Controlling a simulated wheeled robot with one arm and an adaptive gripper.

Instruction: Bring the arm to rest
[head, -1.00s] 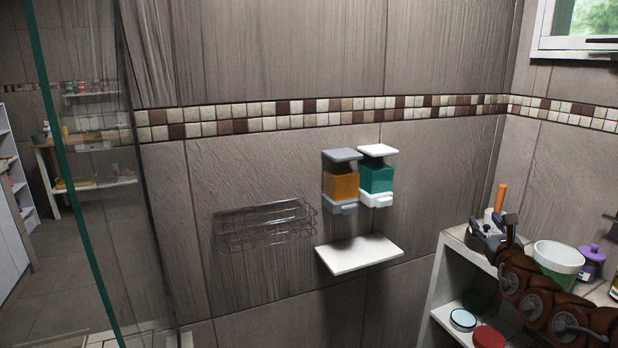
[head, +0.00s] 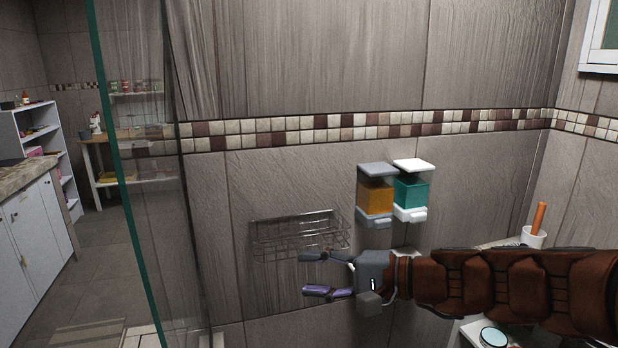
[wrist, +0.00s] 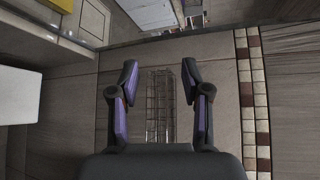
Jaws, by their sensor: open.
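My gripper (head: 312,274) is at the end of my brown arm, which reaches in from the right edge of the head view. Its two fingers point left and stand apart with nothing between them. In the wrist view my gripper (wrist: 160,88) also shows open and empty. Behind the fingers a wire rack (head: 290,232) hangs on the tiled wall. The rack (wrist: 160,115) shows between the fingers in the wrist view.
An orange dispenser (head: 376,195) and a teal dispenser (head: 411,190) are on the wall above my arm. A glass panel edge (head: 117,180) stands at the left. A white cup (head: 533,237) with an orange-handled item is at the right. My arm hides much of the shelf unit.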

